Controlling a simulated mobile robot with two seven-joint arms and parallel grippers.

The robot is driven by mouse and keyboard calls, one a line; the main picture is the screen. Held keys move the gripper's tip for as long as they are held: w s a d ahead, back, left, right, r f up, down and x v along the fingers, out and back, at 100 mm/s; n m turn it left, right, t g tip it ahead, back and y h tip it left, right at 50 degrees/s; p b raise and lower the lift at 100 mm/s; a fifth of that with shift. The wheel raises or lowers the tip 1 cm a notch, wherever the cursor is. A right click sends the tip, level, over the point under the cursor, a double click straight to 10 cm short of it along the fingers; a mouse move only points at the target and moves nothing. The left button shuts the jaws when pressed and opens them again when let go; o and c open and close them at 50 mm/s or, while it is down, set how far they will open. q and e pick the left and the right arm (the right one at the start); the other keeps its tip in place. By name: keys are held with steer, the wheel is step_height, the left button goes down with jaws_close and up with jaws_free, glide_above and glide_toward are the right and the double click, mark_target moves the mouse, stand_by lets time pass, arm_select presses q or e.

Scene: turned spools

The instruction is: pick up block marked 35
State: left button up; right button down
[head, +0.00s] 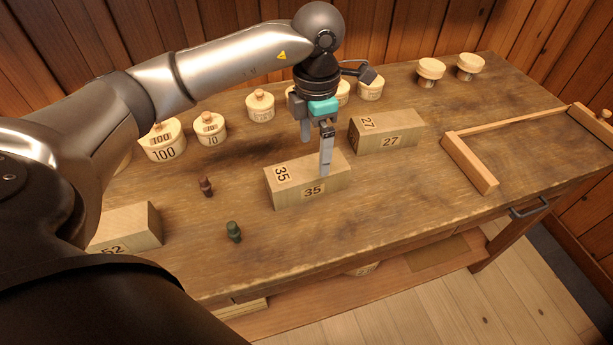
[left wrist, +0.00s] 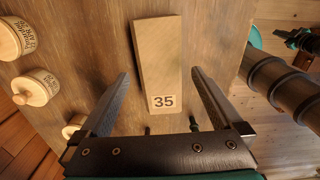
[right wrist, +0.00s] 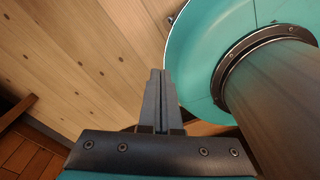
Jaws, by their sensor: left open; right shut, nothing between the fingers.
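The block marked 35 (head: 300,184) is a pale wooden block lying on the workbench, with 35 on its top and front face. In the left wrist view the block (left wrist: 158,62) lies between and beyond the two fingers. My left gripper (head: 316,155) is open, pointing down at the block; one finger shows in front of the block's near side, the other behind it. In the left wrist view the left gripper (left wrist: 158,82) holds nothing. My right gripper (right wrist: 160,75) is shut and empty, with floorboards behind it; it is not seen in the head view.
The block marked 27 (head: 385,133) stands to the right, and the block marked 52 (head: 128,228) at the left. A red spool (head: 206,187) and a green spool (head: 234,232) stand nearby. Lidded pots (head: 210,128) line the back. A wooden frame (head: 470,165) lies at right.

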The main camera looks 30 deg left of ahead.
mark_target(310, 165)
arm_select(q)
steer(key=shift+f, duration=1.75)
steer(key=f, duration=0.2)
steer(key=f+b, duration=0.1)
steer(key=shift+s+a+f, duration=0.3)
steer(key=shift+s+f, duration=0.05)
steer(key=shift+f, duration=0.45)
steer(key=c, duration=1.5)
steer(key=shift+w, duration=0.1)
arm_select(e)
steer(key=shift+w+a+f, duration=0.15)
steer(key=shift+w+f, duration=0.35)
steer(key=shift+w, duration=0.2)
arm_select(q)
steer(key=shift+r, duration=0.2)
